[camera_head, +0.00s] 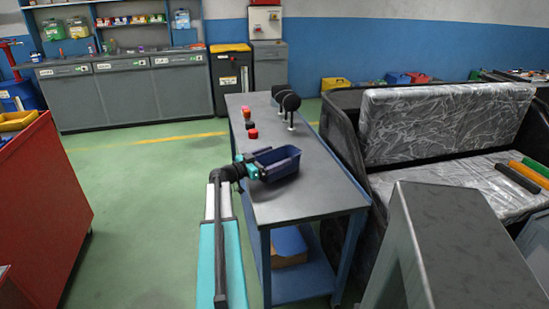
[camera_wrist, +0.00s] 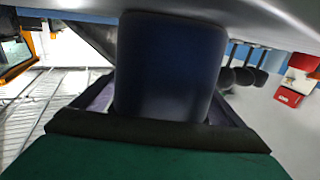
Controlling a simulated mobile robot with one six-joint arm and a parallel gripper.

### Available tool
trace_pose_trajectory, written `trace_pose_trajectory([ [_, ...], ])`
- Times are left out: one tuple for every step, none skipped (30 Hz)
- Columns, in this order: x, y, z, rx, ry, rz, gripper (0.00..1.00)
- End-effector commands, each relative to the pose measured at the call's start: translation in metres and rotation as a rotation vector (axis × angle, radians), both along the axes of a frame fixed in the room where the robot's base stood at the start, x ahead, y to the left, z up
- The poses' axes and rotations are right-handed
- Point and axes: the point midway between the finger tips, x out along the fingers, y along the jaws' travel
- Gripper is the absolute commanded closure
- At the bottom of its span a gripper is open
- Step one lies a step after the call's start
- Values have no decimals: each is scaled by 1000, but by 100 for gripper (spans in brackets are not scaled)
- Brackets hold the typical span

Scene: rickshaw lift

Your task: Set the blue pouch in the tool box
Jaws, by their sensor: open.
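A dark blue open-topped box (camera_head: 286,168), which I take to be the tool box, stands on the grey table. My gripper (camera_head: 256,167) is open at its left end, close against it; contact is unclear. In the wrist view, a smooth dark blue rounded shape (camera_wrist: 170,65) fills the middle, just beyond my dark gripper edge. Purple-blue walls of the box (camera_wrist: 95,97) show on both sides of it. It may be the blue pouch, but I cannot tell for sure. The head view shows no distinct pouch in the box; its inside is largely hidden.
On the grey table (camera_head: 300,200), red and black buttons (camera_head: 252,134) and black round-headed posts (camera_head: 290,103) stand behind the box. The front of the tabletop is clear. A wrapped sofa (camera_head: 440,125) is right, a red cabinet (camera_head: 45,210) left, a grey block (camera_head: 460,245) front right.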

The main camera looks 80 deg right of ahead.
Motion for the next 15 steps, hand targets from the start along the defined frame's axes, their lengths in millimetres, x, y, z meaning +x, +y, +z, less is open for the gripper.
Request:
trace_pose_trajectory([
  [0, 0, 2, 0, 0, 0, 8],
  [0, 0, 2, 0, 0, 0, 8],
  [0, 0, 3, 0, 0, 0, 8],
  [1, 1, 3, 0, 0, 1, 8],
  [4, 5, 1, 0, 0, 2, 8],
  [7, 8, 1, 0, 0, 2, 8],
  [10, 11, 1, 0, 0, 2, 8],
  [13, 15, 1, 0, 0, 2, 8],
  [17, 19, 1, -1, -1, 2, 8],
  [20, 22, 1, -1, -1, 2, 8],
  [23, 26, 1, -1, -1, 3, 8],
  [28, 31, 1, -1, -1, 3, 8],
  [31, 35, 1, -1, -1, 2, 8],
  [34, 38, 0, -1, -1, 2, 8],
  [38, 43, 1, -1, -1, 3, 8],
])
